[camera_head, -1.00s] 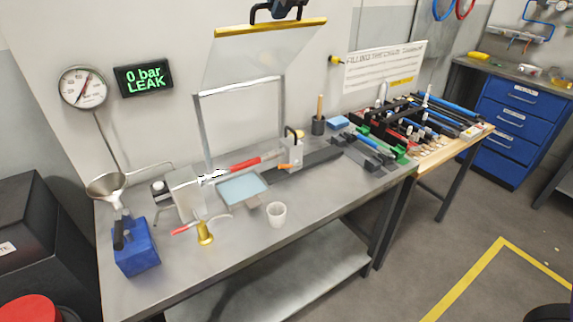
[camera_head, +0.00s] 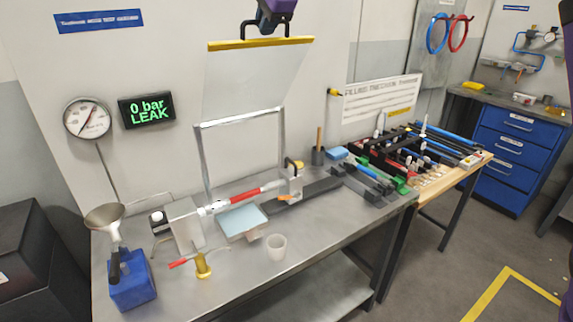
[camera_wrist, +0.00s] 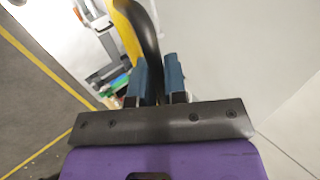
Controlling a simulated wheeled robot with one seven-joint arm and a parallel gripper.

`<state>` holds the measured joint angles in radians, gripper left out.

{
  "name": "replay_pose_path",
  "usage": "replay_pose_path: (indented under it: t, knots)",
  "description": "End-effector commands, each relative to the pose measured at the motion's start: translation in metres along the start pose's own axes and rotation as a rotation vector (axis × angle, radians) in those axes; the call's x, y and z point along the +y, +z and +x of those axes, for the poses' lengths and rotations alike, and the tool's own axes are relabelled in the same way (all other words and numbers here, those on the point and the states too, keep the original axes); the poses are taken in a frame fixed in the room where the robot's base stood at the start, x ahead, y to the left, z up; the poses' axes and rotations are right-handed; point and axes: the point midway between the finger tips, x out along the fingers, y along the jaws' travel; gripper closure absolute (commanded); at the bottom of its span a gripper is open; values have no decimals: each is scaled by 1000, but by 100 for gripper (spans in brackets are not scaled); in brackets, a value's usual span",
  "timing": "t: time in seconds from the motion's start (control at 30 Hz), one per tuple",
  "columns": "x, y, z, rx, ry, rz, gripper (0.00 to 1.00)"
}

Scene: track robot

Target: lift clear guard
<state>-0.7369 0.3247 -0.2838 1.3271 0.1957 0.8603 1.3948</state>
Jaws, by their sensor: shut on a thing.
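The clear guard (camera_head: 255,80) is a see-through panel with a yellow strip along its top edge and a black handle (camera_head: 287,35) on that strip. It stands raised, upright and slightly tilted, above a grey metal frame (camera_head: 203,160) on the bench. My gripper (camera_head: 275,22) is at the handle, at the top of the head view. In the wrist view, the blue fingers of my gripper (camera_wrist: 159,82) are shut around the black handle (camera_wrist: 150,45), with the yellow strip (camera_wrist: 128,32) beside it. The finger contact is partly hidden in the head view.
Under the guard lies a red-and-silver assembly (camera_head: 245,194) on the steel bench (camera_head: 330,225). A gauge (camera_head: 87,118) and leak display (camera_head: 146,112) are on the wall.

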Motion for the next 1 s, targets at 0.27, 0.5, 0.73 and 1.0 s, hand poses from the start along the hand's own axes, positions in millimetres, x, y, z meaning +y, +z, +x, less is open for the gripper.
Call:
replay_pose_path:
  t: [0.27, 0.5, 0.73, 1.0]
  knots:
    - [-2, 0, -1, 0, -3, 1, 99]
    - [-13, -1, 2, 1, -3, 1, 98]
    - [-30, -1, 5, 1, -3, 1, 98]
    - [-51, 0, 10, 1, -2, 1, 98]
